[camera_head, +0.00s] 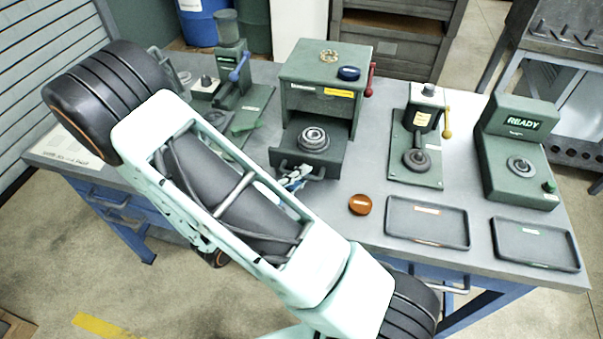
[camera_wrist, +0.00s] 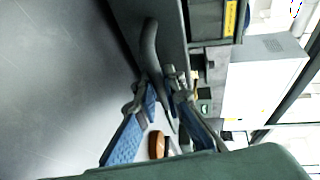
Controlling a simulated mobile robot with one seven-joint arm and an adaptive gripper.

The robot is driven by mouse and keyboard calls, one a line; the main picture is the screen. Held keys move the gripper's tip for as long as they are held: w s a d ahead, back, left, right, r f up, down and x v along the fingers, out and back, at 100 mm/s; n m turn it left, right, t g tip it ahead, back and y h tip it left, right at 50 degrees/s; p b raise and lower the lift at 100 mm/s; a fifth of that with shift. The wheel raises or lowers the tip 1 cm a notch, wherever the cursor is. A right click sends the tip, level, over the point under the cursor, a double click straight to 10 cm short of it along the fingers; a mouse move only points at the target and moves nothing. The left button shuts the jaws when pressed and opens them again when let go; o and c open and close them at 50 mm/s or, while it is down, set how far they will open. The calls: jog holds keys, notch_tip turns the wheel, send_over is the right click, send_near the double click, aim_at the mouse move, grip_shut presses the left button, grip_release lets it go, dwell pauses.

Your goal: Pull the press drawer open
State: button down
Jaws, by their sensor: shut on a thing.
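The press (camera_head: 325,72) is a green box on the table, with its drawer (camera_head: 335,160) standing out at the front. A round metal ring part (camera_head: 313,138) sits in the drawer. My gripper (camera_head: 294,178) is at the left part of the drawer front, partly covered by my arm. In the wrist view my gripper (camera_wrist: 163,100) has its fingers around the curved grey drawer handle (camera_wrist: 150,50), shut on it. The dark drawer front (camera_wrist: 172,32) is just beyond the handle.
An orange disc (camera_head: 359,204) lies right of the gripper, near two trays (camera_head: 427,222) (camera_head: 536,244). A yellow-levered station (camera_head: 417,150) and the READY station (camera_head: 518,160) stand to the right. A blue-levered station (camera_head: 232,85) stands to the left. The table front before the drawer looks clear.

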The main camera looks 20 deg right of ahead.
jog(key=c, duration=2.3)
grip_release()
jog(key=v, duration=1.2)
